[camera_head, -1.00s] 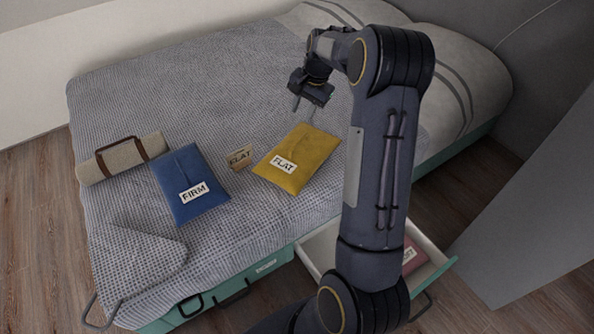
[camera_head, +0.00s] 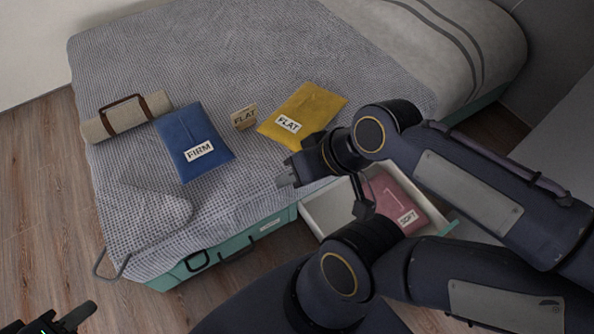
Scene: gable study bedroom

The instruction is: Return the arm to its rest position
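My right arm comes in from the right, and its gripper (camera_head: 290,178) is above the bed's front edge, beside the open drawer. No object shows in it, but its finger gap is not clear. Part of my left gripper (camera_head: 65,319) shows at the bottom left corner, over the floor; the rest is cut off. A yellow pouch (camera_head: 308,108) labelled FLAT and a blue pouch (camera_head: 192,136) labelled FIRM lie on the bed. A pink pouch (camera_head: 391,196) labelled SOFT lies in the drawer, partly hidden by my arm.
The white-lined drawer (camera_head: 327,207) stands open at the bed's front. A beige roll with brown straps (camera_head: 127,117) lies at the bed's left. A folded-back cover corner (camera_head: 150,215) is at the front left. Wooden floor (camera_head: 40,220) at the left is clear.

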